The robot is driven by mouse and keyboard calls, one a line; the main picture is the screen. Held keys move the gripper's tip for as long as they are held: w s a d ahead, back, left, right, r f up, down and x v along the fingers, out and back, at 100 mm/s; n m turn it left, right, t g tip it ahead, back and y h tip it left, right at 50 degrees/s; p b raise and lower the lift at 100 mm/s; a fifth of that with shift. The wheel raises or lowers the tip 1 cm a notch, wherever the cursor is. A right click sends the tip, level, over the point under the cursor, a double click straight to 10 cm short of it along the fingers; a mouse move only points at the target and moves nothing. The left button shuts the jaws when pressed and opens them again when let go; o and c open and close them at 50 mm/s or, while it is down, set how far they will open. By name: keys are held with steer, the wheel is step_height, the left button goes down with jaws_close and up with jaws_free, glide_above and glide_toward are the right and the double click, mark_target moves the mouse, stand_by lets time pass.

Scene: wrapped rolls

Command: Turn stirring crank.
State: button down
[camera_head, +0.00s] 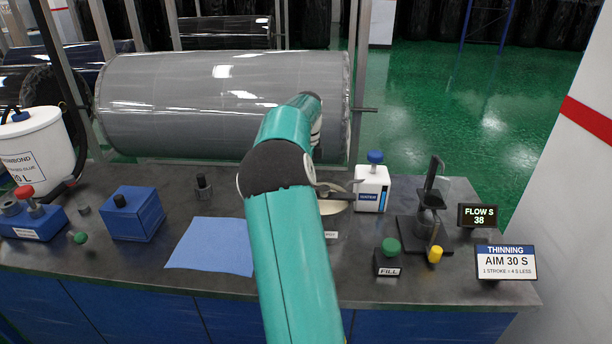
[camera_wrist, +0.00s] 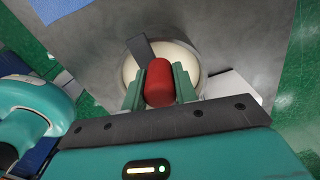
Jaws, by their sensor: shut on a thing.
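The stirring crank's red knob (camera_wrist: 158,80) sits between the two green fingers of my gripper (camera_wrist: 159,88) in the wrist view, and the fingers are shut on it. A dark flat crank bar (camera_wrist: 141,50) runs from behind the knob toward the upper left, over a round pot (camera_wrist: 197,68) of cream-coloured liquid. In the head view the pot (camera_head: 333,206) shows only in part, just right of my teal arm. My arm hides the knob and my gripper there.
On the bench, a white bottle with a blue cap (camera_head: 372,188), a green FILL knob (camera_head: 391,246) and a dark cup stand (camera_head: 430,215) are right of my arm. A blue cloth (camera_head: 212,246) lies left. Signs read FLOW S 38 (camera_head: 479,216) and AIM 30 S (camera_head: 506,263). A large wrapped roll (camera_head: 190,105) is behind.

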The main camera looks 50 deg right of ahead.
steer(key=shift+d+m, duration=0.4)
steer(key=shift+m, duration=0.3)
steer(key=c, duration=1.1)
jaws_free()
steer(key=shift+r, duration=0.1)
step_height(320, 180, up, 14)
steer(key=shift+f, duration=0.2)
